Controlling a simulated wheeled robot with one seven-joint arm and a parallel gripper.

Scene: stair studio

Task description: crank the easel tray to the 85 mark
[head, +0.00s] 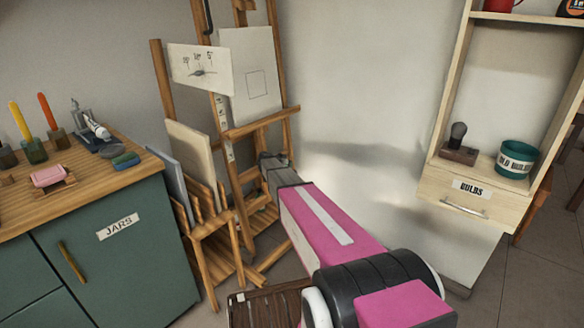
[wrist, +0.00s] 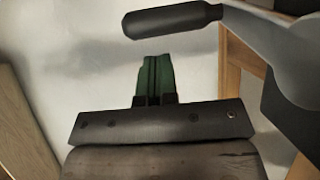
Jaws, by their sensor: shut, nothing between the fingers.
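The wooden easel (head: 262,125) stands left of centre in the head view, with a canvas (head: 252,75) marked with a small square. A white card (head: 200,70) with small marks and a dark pointer is at its upper left; its figures are too small to read. A strip with marks (head: 223,128) runs down the post. In the wrist view a black crank grip (wrist: 172,20) on a grey crank arm (wrist: 252,28) lies beyond and above my gripper (wrist: 154,62). The green fingers are shut, empty, and apart from the grip. In the head view the crank is not clearly visible.
A wooden rack with boards (head: 205,225) stands before the easel's left side. A green cabinet labelled JARS (head: 120,265) is at left, with art supplies on top. A shelf unit with a BULBS drawer (head: 465,200) is at right. The wall between is bare.

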